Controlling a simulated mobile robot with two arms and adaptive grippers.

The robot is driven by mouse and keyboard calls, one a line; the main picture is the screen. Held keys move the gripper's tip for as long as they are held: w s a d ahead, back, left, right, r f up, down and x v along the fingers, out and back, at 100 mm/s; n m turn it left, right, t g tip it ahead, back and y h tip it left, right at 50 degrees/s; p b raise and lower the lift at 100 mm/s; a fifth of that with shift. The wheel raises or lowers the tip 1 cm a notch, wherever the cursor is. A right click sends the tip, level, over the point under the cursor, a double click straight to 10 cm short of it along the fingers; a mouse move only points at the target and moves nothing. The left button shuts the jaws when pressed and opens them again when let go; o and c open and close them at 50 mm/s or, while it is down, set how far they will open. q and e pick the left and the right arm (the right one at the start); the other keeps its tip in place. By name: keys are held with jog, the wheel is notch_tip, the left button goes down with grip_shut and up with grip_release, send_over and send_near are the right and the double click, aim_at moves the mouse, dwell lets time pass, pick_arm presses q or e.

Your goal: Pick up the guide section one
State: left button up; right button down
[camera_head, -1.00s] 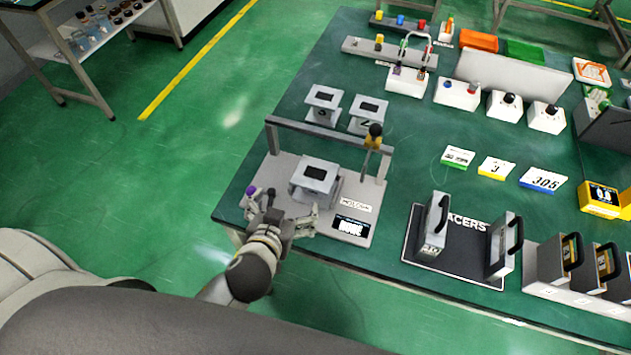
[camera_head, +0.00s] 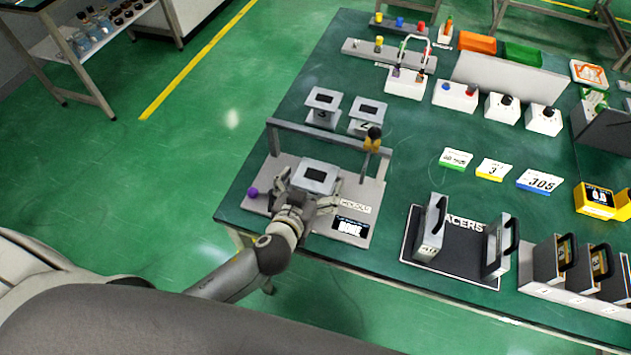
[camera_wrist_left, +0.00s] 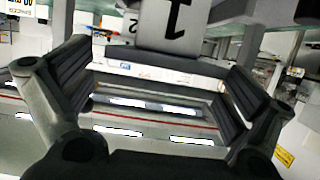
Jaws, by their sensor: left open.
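Guide section one (camera_head: 316,178) is a grey flanged block with a dark rectangular opening, sitting on the pale fixture plate (camera_head: 365,190) near the table's left front corner. In the left wrist view, the block marked "1" (camera_wrist_left: 172,22) shows at the top middle, beyond the fingers. My left gripper (camera_head: 308,194) is open at the block's near side, one finger toward each side. In the left wrist view, the gripper (camera_wrist_left: 158,95) has nothing between its pads. The head view does not clearly show whether the fingers touch the block. My right gripper is not in view.
Two similar grey blocks, (camera_head: 322,108) and (camera_head: 367,114), stand behind the fixture's crossbar (camera_head: 325,138). A purple knob (camera_head: 252,192) is left of my gripper, and a small display (camera_head: 349,227) is to its right. A black mat (camera_head: 455,262) with handled grey blocks lies further right.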

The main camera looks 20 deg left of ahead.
aim_at(315, 176)
pick_arm(q)
jog(key=shift+p+x, duration=0.45)
jog(key=shift+x, duration=1.55)
jog(key=shift+a+f, duration=0.1)
jog(key=shift+a, duration=0.05)
jog(key=c, duration=1.2)
